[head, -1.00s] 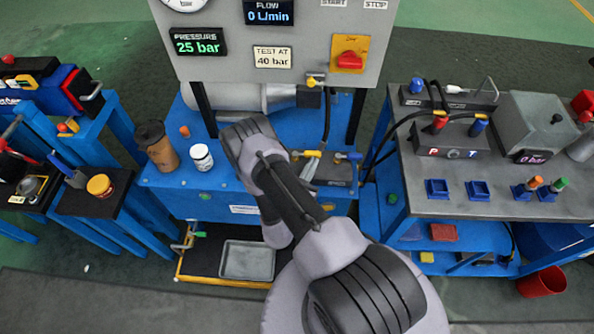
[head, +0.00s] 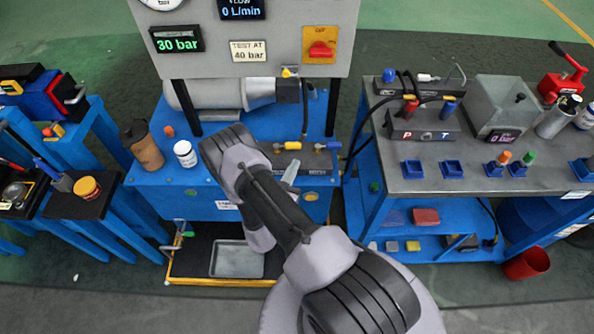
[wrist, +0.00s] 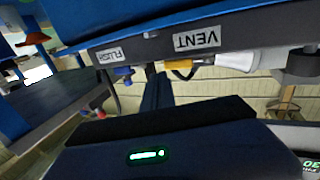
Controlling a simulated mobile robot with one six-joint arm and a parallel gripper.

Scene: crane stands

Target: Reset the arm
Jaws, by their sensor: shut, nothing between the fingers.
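My arm (head: 290,225) rises from the bottom of the head view and is bent over the blue bench in the middle. Its far end is hidden behind its own links there, so my gripper does not show clearly in that view. In the wrist view my gripper (wrist: 157,92) shows as dark fingers together above a dark body with a green light. It is shut and holds nothing. Beyond it, inverted VENT (wrist: 197,40) and FLUSH (wrist: 108,55) labels show on a dark edge, with a yellow valve handle (wrist: 180,66) and a blue one (wrist: 122,72) near them.
A panel (head: 270,50) reading 30 bar and 0 L/min stands behind the blue bench (head: 150,190). A grey-topped bench (head: 440,180) is at right, a red bin (head: 527,263) on the floor.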

